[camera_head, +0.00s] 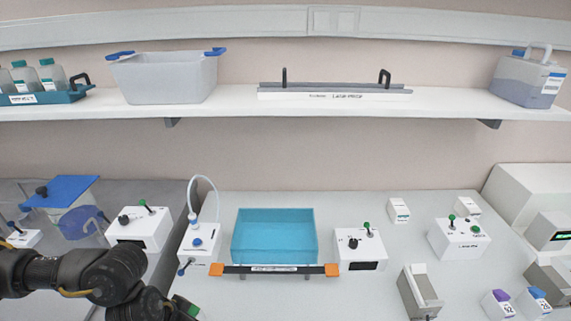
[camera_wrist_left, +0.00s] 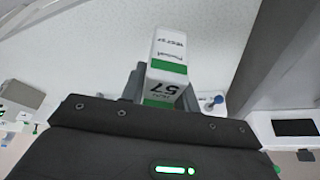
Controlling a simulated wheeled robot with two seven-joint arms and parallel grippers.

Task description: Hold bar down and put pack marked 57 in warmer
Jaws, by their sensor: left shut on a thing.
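The pack marked 57 (camera_wrist_left: 168,52) is a white carton with green bands. My left gripper (camera_wrist_left: 160,92) is shut on it, one dark finger on either side. In the head view my left arm comes in at the lower left, and the gripper end is cut off by the bottom edge. A black bar (camera_head: 300,270) with orange ends lies along the front of an open teal basin (camera_head: 275,212), which may be the warmer. The bar looks level; I cannot tell whether it is pressed down. My right gripper is not in view.
A white control box (camera_head: 360,262) stands right of the basin, and a box with a curved tube (camera_head: 198,243) stands left. A grey holder (camera_head: 418,290) and packs marked 42 (camera_head: 497,304) and 26 (camera_head: 533,304) are at the right. Bare counter lies in front of the basin.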

